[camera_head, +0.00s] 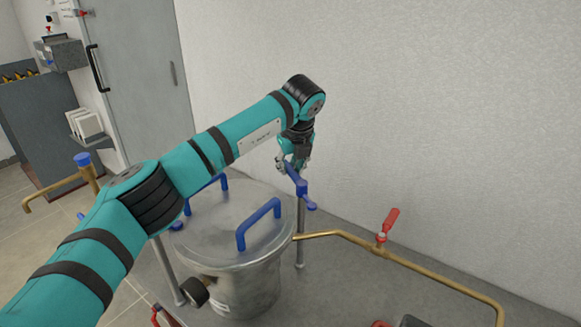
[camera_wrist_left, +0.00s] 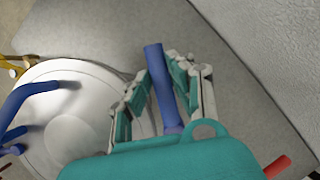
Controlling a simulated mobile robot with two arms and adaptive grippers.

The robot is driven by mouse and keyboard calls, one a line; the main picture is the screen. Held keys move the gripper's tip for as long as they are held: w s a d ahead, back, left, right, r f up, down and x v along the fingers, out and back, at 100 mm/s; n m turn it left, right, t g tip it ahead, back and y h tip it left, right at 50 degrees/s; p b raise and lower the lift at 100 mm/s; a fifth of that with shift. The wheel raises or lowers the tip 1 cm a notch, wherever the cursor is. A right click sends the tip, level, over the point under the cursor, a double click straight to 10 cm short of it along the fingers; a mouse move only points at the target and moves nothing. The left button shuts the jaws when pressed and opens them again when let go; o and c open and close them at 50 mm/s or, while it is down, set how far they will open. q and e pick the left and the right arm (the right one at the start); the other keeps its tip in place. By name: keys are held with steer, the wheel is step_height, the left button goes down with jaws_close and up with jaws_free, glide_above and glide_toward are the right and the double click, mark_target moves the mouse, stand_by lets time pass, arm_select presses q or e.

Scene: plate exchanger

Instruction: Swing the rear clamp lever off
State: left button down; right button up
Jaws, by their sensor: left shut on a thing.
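The rear clamp lever (camera_head: 302,188) is a blue bar on top of a grey post behind the round steel vessel (camera_head: 262,285). My left gripper (camera_head: 291,163) is shut on this lever, with its far end sticking out toward the lower right. In the left wrist view the blue lever (camera_wrist_left: 158,80) stands between the two fingers of my left gripper (camera_wrist_left: 157,85). The lever's lower part is hidden behind the teal gripper body. My right gripper is not in view.
The vessel's lid carries blue handles (camera_head: 259,222). A brass pipe (camera_head: 430,277) with a red valve handle (camera_head: 389,220) runs to the right. Another brass pipe (camera_head: 55,187) is at left. The white wall (camera_head: 430,100) is close behind the lever. A grey door (camera_head: 140,80) stands at back left.

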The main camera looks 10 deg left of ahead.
mark_target(295, 181)
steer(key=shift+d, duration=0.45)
arm_select(q)
steer(key=c, duration=1.2)
jaws_free()
steer(key=shift+a, duration=0.1)
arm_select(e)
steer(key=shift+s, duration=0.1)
arm_select(q)
steer(key=shift+r, duration=0.15)
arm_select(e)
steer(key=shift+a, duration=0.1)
arm_select(q)
steer(key=shift+s+r, duration=0.15)
steer(key=shift+r, duration=0.2)
steer(key=v, duration=1.1)
